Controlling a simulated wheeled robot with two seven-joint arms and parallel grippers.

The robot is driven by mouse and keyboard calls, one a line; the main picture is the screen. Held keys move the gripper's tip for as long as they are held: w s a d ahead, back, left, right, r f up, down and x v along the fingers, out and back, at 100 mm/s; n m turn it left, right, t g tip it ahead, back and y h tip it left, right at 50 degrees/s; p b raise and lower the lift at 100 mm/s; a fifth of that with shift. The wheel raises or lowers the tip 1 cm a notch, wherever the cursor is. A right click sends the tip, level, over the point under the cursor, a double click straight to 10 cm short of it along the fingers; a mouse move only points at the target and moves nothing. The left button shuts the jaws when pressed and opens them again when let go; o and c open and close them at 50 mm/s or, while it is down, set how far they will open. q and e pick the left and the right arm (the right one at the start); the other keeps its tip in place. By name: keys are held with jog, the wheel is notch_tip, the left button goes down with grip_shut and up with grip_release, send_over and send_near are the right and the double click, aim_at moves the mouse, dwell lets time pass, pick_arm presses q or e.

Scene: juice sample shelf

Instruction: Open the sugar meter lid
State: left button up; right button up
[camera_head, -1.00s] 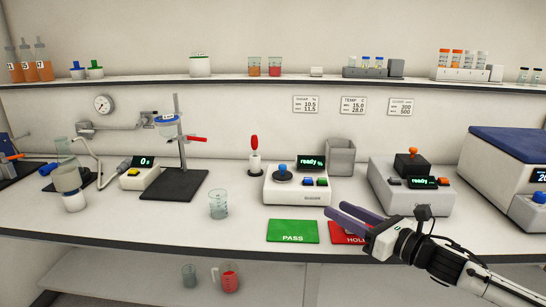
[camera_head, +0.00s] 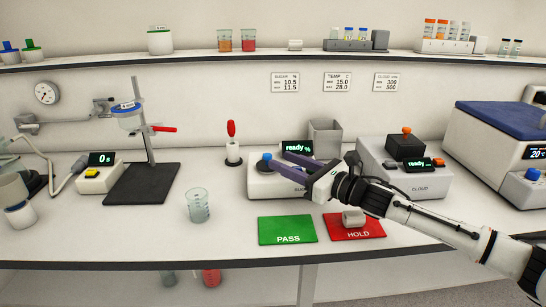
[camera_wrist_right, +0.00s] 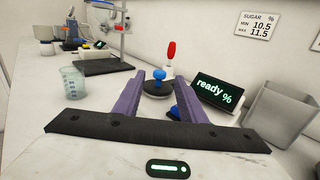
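The sugar meter (camera_head: 258,187) is a white box on the bench with a lit "ready %" display (camera_head: 297,147). Its dark round lid (camera_wrist_right: 156,89) has a blue knob (camera_head: 267,157) and lies flat on the meter, shut. My right gripper (camera_head: 278,160) has purple fingers and reaches in from the right over the meter. In the right wrist view its fingers are spread apart, and the blue knob (camera_wrist_right: 159,75) shows in the gap near the fingertips. I cannot tell whether the fingers touch it. My left gripper is not in view.
A glass beaker (camera_head: 198,205) stands left of the meter. A red-handled tool (camera_head: 232,142) stands behind left, a grey bin (camera_head: 325,138) behind right. The CLOUD device (camera_head: 420,185) is to the right. Green PASS (camera_head: 287,230) and red HOLD (camera_head: 368,231) pads lie in front.

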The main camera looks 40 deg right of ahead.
aim_at(270, 156)
jog(key=shift+p+x, duration=0.4)
jog(key=shift+x, duration=2)
grip_shut()
